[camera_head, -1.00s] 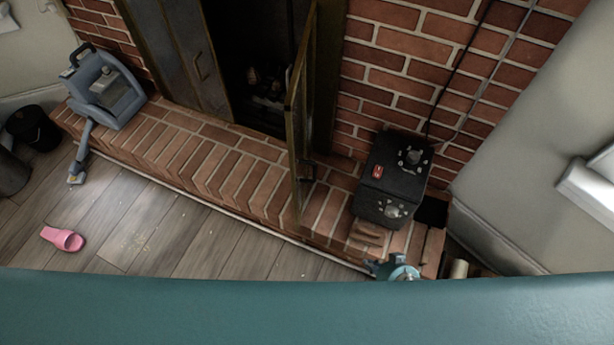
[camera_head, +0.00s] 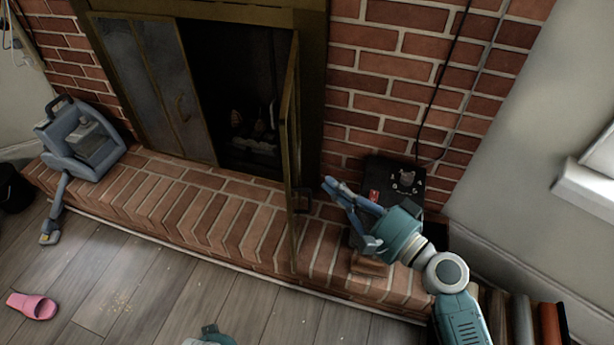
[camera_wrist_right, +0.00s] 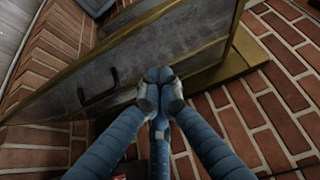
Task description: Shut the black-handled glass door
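The glass door (camera_head: 290,140) with a brass-coloured frame stands swung out from the fireplace, seen nearly edge-on in the head view. Its dark handle (camera_head: 304,201) shows low on its right side. In the right wrist view the door's glass face (camera_wrist_right: 170,55) fills the upper middle, with the black handle (camera_wrist_right: 98,88) left of the fingertips. My right gripper (camera_head: 340,205) is right of the door, over the brick hearth. Its blue fingers meet at the tips in the wrist view (camera_wrist_right: 160,90), with nothing seen between them. Contact with the door cannot be told. My left gripper is out of view.
The other door panel (camera_head: 155,85) stands left of the dark firebox opening (camera_head: 235,95). A black box (camera_head: 400,180) sits on the hearth (camera_head: 190,205) behind my right gripper. A blue-grey machine (camera_head: 82,145) stands at the left. A pink slipper (camera_head: 32,305) lies on the open wooden floor.

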